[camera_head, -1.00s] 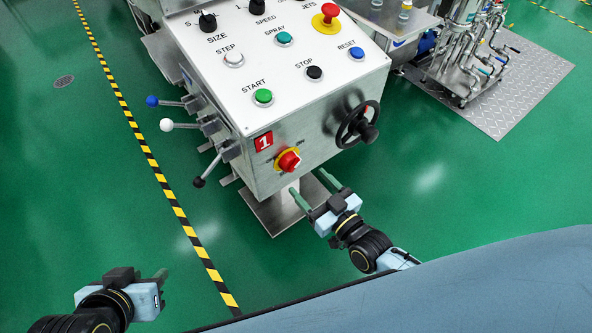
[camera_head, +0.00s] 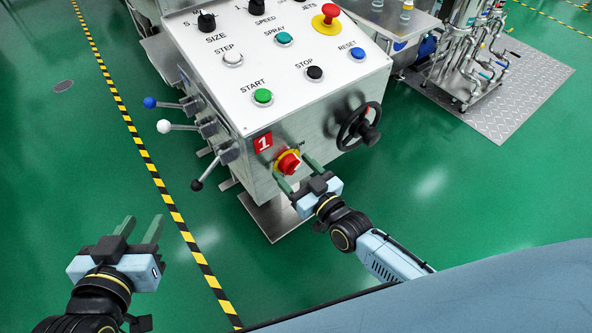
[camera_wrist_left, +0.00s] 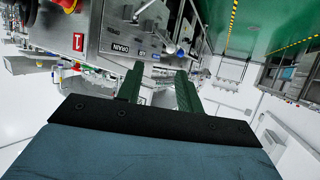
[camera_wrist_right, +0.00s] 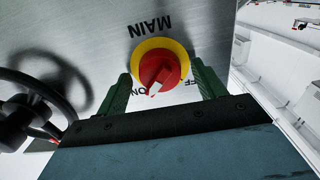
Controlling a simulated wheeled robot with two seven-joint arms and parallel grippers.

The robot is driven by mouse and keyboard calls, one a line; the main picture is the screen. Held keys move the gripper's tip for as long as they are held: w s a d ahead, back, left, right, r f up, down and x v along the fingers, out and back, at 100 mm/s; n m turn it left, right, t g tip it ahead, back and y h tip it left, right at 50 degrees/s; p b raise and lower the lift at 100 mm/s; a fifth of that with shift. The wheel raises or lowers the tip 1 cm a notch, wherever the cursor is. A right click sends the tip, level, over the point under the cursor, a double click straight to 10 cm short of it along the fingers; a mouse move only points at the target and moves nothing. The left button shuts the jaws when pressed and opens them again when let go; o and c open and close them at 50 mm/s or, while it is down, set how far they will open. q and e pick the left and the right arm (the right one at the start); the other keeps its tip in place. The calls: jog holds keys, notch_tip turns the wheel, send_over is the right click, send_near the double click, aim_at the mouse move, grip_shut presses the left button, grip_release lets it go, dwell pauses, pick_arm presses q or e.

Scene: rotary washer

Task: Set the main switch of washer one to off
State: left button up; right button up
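The main switch (camera_head: 288,162) is a red rotary knob on a yellow plate, on the front of the control box marked with a red "1" (camera_head: 263,142). In the right wrist view the knob (camera_wrist_right: 160,72) sits under the upside-down word MAIN, and its white mark lies by the ON lettering. The OFF lettering is partly hidden. My right gripper (camera_head: 298,172) is open, with its fingers on either side of the knob in view; I cannot tell whether they touch it. My left gripper (camera_head: 141,224) is open and empty, low at the left, away from the box.
A black handwheel (camera_head: 358,127) juts out right of the switch. Levers with blue, white and black balls (camera_head: 164,126) stick out on the box's left side. Buttons and a red emergency stop (camera_head: 326,17) are on top. The green floor in front is clear.

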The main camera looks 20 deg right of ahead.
jog(key=c, duration=0.9)
jog(key=shift+r+n+p, duration=0.1)
jog(key=shift+n+p, duration=0.8)
jog(key=shift+n, duration=0.2)
jog(key=shift+c, duration=0.2)
jog(key=n+p, duration=0.2)
jog(key=n, duration=0.4)
jog(key=shift+p, duration=0.4)
jog(key=n, duration=0.3)
pick_arm(q)
jog(key=s+a+f+g+y, duration=0.3)
jog(key=s+a+f+g, duration=0.3)
jog(key=s+f+g, duration=0.3)
notch_tip(320, 180, down, 2)
jog(key=shift+s+f+n+g, duration=0.1)
jog(key=shift+s+n+g, duration=0.2)
jog(key=shift+s, duration=0.8)
pick_arm(e)
jog(key=n, duration=0.7)
